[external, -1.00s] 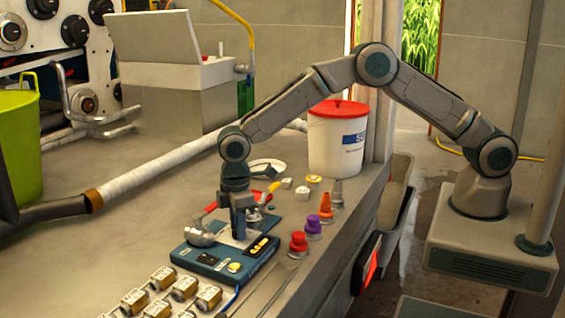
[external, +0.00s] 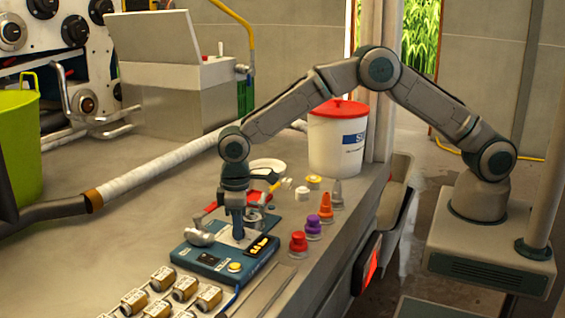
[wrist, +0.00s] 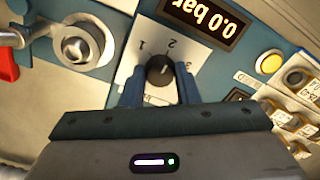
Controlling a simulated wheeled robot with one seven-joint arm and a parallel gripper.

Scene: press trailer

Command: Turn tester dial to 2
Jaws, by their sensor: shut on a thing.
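The blue tester (external: 222,262) lies on the bench with a white dial plate, and its readout (wrist: 208,20) shows 0.0 bar in the wrist view. The black dial knob (wrist: 160,68) sits on the plate, with the numbers 1, 2 and 3 around its far side. My gripper (wrist: 158,84) points down over the tester, its two blue fingers shut on the knob from both sides. It also shows in the external view (external: 238,232), where it hides the knob. A light mark shows on the knob, but I cannot tell exactly which number it points to.
A metal fitting (wrist: 80,45) and a red handle (wrist: 6,62) are beside the dial. A yellow button (wrist: 270,63) is on the tester. Red (external: 298,242), purple (external: 313,227) and orange (external: 325,207) capped pieces line the right edge.

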